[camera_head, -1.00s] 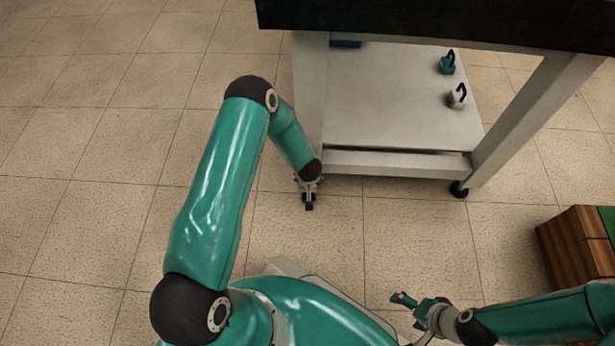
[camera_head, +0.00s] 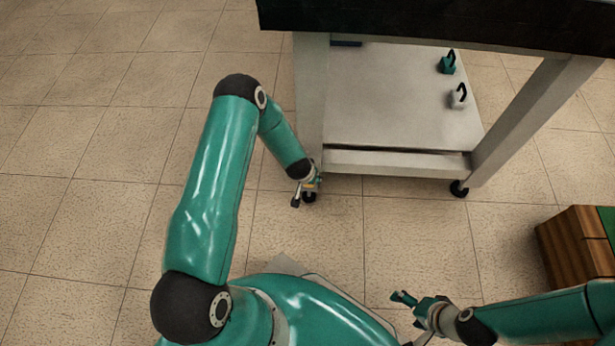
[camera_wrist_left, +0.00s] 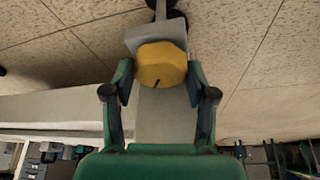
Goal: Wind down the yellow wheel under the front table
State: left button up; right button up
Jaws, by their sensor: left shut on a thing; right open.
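The yellow wheel (camera_wrist_left: 160,66) shows in the left wrist view between the two fingers of my left gripper (camera_wrist_left: 159,78), which is shut on its sides. A short dark mark shows on the wheel's face. In the head view my left gripper (camera_head: 304,191) is at the lower end of the front table's (camera_head: 310,100) left leg, beside the black caster (camera_head: 310,196). The yellow wheel is mostly hidden there. My right gripper (camera_head: 405,300) is open and empty at the lower middle, away from the table.
The table's lower shelf (camera_head: 390,120) holds a teal weight-like object (camera_head: 447,66) and a grey one (camera_head: 458,98). Another black caster (camera_head: 459,189) stands under the right leg. A wooden box (camera_head: 577,246) is at the right. The tiled floor at left is clear.

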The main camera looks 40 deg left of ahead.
pick_arm(q)
jog(key=o, duration=1.2)
jog(key=shift+a, duration=0.1)
jog(key=shift+c, duration=0.2)
jog(key=shift+s+r, duration=0.2)
jog(key=shift+r, duration=0.3)
jog(key=v, duration=1)
jog(key=shift+s+r, duration=0.3)
